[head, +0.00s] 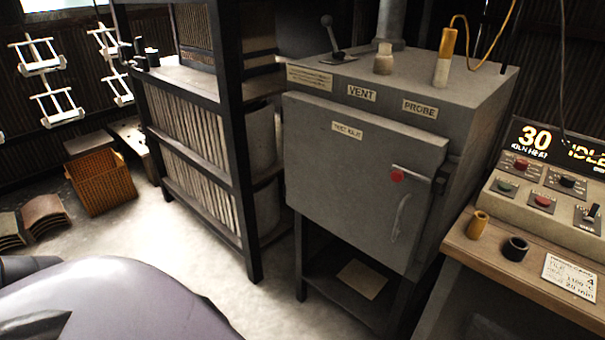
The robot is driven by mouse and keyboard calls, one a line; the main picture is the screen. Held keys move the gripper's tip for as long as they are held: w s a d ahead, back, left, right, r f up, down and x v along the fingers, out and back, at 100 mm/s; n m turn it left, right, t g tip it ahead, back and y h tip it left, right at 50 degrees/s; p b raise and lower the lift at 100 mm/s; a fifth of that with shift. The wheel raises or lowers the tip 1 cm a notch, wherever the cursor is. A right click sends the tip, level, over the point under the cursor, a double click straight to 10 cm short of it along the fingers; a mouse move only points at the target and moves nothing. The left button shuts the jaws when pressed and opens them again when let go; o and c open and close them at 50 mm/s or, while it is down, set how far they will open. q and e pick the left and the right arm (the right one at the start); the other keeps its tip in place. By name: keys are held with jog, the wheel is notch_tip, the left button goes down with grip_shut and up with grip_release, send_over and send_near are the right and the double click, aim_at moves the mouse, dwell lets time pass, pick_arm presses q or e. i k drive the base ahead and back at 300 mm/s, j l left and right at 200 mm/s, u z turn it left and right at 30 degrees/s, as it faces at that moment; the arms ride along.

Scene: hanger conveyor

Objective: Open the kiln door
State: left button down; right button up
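The kiln (470,95) is a grey metal box on a dark stand, right of the middle in the head view. Its grey door (335,185) covers the front and looks shut, standing slightly proud of the body. A pale curved handle (401,218) is on the door's right side. A red round knob (397,176) on a metal bar sits above the handle, beside a dark latch piece (441,181) at the door's right edge. Neither of my grippers is in view, and nothing is seen touching the door or handle.
A control panel (545,190) reading 30 and IDLE sits on a wooden bench (515,262) at right. A dark shelf rack (228,135) stands left of the kiln. A wicker basket (101,182) is far left. Pale floor before the rack is clear.

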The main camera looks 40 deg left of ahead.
aim_at(339, 159)
jog(key=j+u, duration=0.15)
jog(key=u, duration=0.85)
